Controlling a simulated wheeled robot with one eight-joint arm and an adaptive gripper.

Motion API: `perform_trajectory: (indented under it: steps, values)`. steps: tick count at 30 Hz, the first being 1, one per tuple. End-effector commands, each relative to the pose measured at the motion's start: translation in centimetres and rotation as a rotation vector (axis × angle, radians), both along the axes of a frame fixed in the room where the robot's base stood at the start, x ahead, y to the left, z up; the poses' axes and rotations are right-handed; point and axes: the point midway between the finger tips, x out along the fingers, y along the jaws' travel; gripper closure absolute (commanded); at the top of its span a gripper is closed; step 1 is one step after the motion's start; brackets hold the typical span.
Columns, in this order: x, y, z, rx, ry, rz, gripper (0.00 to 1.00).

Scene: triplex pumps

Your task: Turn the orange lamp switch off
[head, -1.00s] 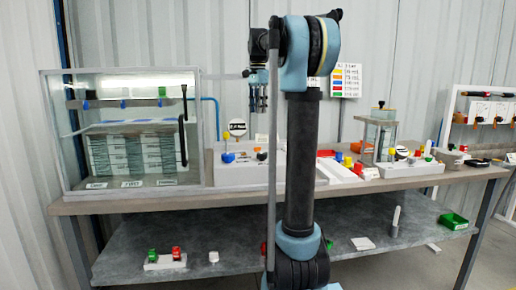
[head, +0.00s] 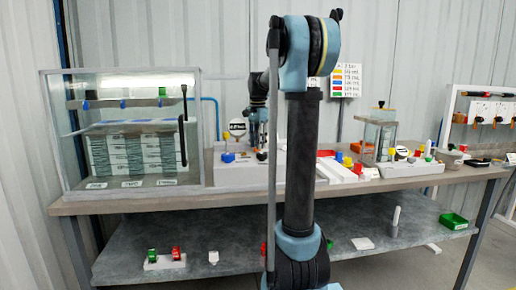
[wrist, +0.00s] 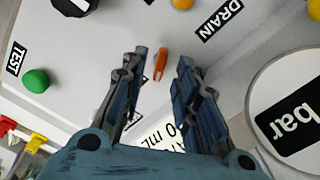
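A small orange lever, seemingly the orange lamp switch (wrist: 161,64), stands on the white panel (wrist: 120,25) in the wrist view. My gripper (wrist: 163,60) is open, with its two fingers pointing at the panel and the orange lever between and just beyond the fingertips. I see no contact with it.
In the wrist view a green knob (wrist: 36,81), a black knob (wrist: 75,5), a yellow knob (wrist: 236,3) and a round "bar" gauge (wrist: 290,112) surround the fingers. A glass tank (head: 125,130) stands left on the bench (head: 110,203).

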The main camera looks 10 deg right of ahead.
Motion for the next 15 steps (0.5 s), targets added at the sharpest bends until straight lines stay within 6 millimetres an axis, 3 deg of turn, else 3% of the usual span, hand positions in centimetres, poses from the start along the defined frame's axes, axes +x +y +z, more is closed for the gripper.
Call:
perform_trajectory:
  steps: [6,15]
  values:
    - [0.0,0.0,-1.5,0.000,0.000,0.000,0.72]
    - [0.0,0.0,-1.7,0.000,0.000,0.000,0.72]
